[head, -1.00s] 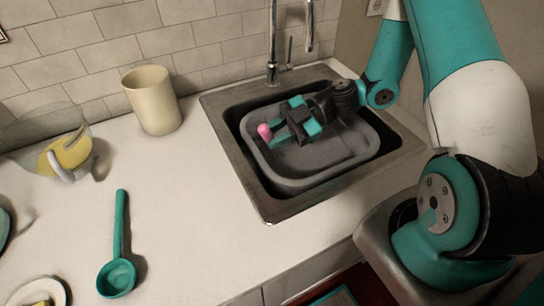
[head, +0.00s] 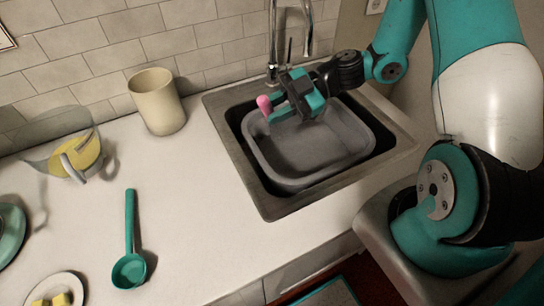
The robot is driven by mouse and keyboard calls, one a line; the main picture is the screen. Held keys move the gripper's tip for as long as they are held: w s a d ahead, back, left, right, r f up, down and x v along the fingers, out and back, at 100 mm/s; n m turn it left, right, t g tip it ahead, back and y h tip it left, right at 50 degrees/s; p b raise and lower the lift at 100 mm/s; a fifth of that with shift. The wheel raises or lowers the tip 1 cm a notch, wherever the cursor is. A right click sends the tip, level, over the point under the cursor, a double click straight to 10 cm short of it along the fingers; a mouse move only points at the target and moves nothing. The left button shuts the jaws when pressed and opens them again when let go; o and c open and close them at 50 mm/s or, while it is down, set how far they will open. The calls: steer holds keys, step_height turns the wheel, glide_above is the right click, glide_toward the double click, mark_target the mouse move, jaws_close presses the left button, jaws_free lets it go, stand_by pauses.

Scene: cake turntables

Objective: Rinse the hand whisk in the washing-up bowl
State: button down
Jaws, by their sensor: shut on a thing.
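The grey washing-up bowl (head: 318,158) sits inside the dark sink. My gripper (head: 279,106) is above the far left part of the bowl, clear of its floor. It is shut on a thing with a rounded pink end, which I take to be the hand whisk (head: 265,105). Only this pink end shows, at the left of the jaws. The rest of it, including any wires, is hidden by the jaws or too small to make out. I cannot see water in the bowl.
The tap (head: 274,45) rises behind the sink, close to my gripper. A cream beaker (head: 157,103), a clear jug (head: 48,155) with yellow contents, a teal ladle (head: 130,235) and a plate (head: 38,292) with yellow pieces stand on the left counter. The counter between ladle and sink is clear.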

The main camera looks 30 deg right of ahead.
mark_target(263, 101)
steer(key=shift+r+p, duration=0.95)
steer(key=shift+r, duration=1.2)
stand_by(0.5)
steer(key=shift+r+p, duration=0.9)
steer(key=shift+r, duration=1.1)
steer(key=shift+f, duration=0.1)
